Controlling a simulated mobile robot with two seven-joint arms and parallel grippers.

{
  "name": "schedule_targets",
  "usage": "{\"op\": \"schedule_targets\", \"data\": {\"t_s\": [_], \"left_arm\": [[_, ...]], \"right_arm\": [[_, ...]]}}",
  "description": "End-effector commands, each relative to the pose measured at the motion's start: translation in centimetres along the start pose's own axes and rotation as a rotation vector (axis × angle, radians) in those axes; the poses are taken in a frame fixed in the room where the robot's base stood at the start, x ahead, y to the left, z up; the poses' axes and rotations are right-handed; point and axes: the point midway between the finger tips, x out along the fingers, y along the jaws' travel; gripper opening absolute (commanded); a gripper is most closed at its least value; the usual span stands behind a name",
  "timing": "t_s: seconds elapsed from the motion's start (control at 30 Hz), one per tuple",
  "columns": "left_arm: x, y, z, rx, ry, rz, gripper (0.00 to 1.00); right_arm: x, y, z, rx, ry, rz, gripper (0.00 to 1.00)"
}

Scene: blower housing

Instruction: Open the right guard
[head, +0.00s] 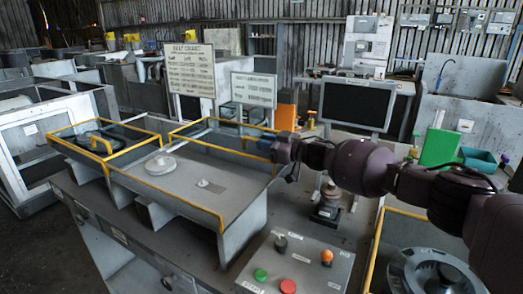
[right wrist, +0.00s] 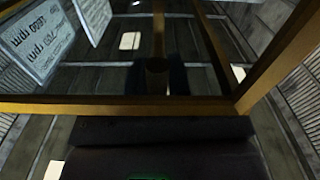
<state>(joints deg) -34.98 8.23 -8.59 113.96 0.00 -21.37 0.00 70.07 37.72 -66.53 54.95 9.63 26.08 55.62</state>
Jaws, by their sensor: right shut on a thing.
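The right guard (head: 222,152) is a clear panel in a yellow frame. It appears raised at the back of the open middle bay, where a pale round disc (head: 161,165) and a small fitting (head: 203,183) show. My right gripper (head: 278,150) is at the guard's right end and is shut on its handle, which the gripper hides in the head view. In the right wrist view the yellow frame (right wrist: 120,105) crosses the picture, with the dark fingers (right wrist: 157,78) beyond it, seen through the panel. My left gripper is not in view.
The left guard (head: 100,146), yellow-framed with a yellow handle, lies over the left bay. A button panel (head: 297,266) with red, green and orange controls stands in front. A dark joystick-like post (head: 327,205) and a round fan housing (head: 432,272) are at right. Signboards (head: 190,70) and a monitor (head: 357,103) stand behind.

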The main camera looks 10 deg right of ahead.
Motion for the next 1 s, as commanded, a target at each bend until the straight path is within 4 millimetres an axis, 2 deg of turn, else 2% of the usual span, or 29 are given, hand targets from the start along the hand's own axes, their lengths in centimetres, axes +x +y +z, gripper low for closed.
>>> {"op": "schedule_targets", "data": {"t_s": [0.2, 0.37, 0.4, 0.53, 0.83, 1.0], "left_arm": [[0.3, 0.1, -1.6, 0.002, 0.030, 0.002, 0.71], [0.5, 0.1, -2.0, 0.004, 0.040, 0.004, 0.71], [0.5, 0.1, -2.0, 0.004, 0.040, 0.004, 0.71], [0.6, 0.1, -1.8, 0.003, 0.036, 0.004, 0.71], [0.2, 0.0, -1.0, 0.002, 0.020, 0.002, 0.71], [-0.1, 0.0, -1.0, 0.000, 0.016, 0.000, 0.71]], "right_arm": [[0.0, 0.2, -0.1, -0.005, 0.001, 0.000, 0.00], [0.0, 0.2, -0.2, -0.005, 0.001, 0.000, 0.00], [0.0, 0.2, -0.2, -0.006, 0.001, 0.000, 0.22], [0.0, 0.2, -0.1, -0.004, 0.000, 0.000, 0.40], [-0.1, 0.2, 0.0, -0.001, 0.000, 0.000, 0.40], [-1.7, 0.2, -0.1, -0.002, -0.001, 0.001, 0.40]]}}
